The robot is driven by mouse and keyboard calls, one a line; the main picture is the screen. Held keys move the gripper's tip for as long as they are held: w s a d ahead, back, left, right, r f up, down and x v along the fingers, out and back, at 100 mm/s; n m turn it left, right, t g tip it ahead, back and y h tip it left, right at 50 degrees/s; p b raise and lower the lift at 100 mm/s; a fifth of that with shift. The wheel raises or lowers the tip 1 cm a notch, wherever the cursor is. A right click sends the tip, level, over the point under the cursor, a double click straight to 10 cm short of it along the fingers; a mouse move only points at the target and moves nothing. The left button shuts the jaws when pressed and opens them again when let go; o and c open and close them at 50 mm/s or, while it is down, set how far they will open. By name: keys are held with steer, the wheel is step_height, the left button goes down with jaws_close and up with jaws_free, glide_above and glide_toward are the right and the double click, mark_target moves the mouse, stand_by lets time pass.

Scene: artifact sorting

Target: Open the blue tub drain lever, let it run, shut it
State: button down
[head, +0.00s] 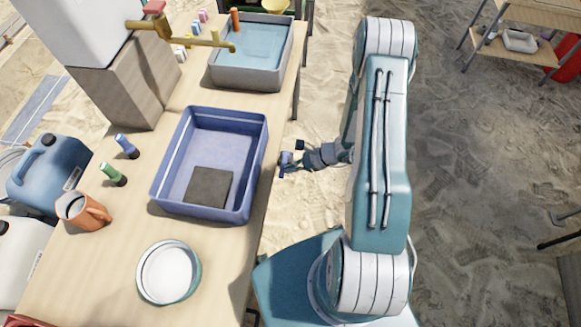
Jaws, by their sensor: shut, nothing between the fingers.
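The blue tub (257,165) stands on the wooden table, with a dark square patch (209,187) on its floor. No water shows in it. My gripper (290,161) is shut and empty, just right of the tub's right wall and beyond the table edge, pointing left toward the tub. A small blue-violet piece (286,158) shows at the fingertips. I cannot tell whether it is the drain lever or part of my gripper, or whether they touch. No drain lever can be made out clearly.
A grey tub (240,84) with water stands behind, under a brass tap (190,40). Blue and green bottles (113,174), an orange mug (83,211) and a white-lined bowl (168,272) are on the table. Sandy floor right of the table is mostly clear; shelves (525,40) stand far right.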

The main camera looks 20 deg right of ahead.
steer(key=shift+a, duration=0.1)
stand_by(0.5)
steer(key=s+v, duration=0.1)
steer(key=v, duration=1.3)
steer(key=shift+s+d, duration=0.25)
steer(key=shift+d, duration=0.05)
